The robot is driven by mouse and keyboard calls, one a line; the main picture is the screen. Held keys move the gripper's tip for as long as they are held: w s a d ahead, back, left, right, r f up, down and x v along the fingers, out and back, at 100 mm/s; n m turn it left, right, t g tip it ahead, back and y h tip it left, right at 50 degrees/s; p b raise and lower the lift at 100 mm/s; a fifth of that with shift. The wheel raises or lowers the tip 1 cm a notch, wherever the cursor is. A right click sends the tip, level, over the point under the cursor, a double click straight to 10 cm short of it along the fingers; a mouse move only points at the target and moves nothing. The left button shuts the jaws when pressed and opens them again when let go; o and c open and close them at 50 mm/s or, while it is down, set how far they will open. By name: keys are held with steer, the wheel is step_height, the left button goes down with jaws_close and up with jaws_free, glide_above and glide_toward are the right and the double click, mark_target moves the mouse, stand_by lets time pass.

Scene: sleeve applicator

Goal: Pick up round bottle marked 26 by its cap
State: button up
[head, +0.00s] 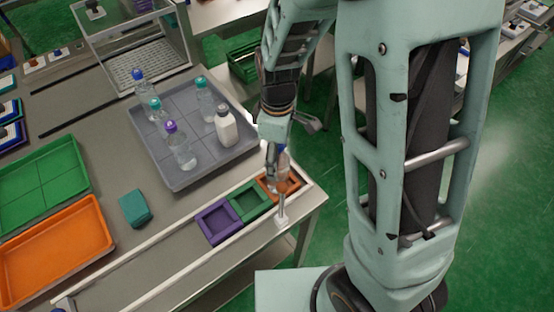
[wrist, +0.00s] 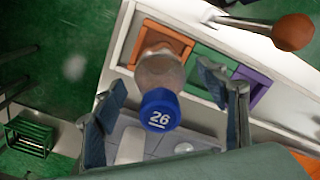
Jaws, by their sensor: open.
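The round bottle marked 26 has a blue cap (wrist: 160,108) with a white 26 on it and a clear body (wrist: 160,72). It stands upright at the orange holder (wrist: 148,40), the end one in a row of three. In the head view the bottle (head: 283,164) is partly hidden behind my gripper. My gripper (wrist: 163,100) is open, seen from above, with one finger left of the cap and one right of it. Both fingers look apart from the cap. In the head view my gripper (head: 281,143) is at the bottle's top.
Green (head: 250,201) and purple (head: 218,220) holders adjoin the orange one. A lever with an orange knob (wrist: 293,32) stands close by. A grey tray (head: 175,180) holds several bottles. A teal block (head: 135,207) and green and orange trays (head: 55,250) lie left.

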jaws_close()
stand_by(0.5)
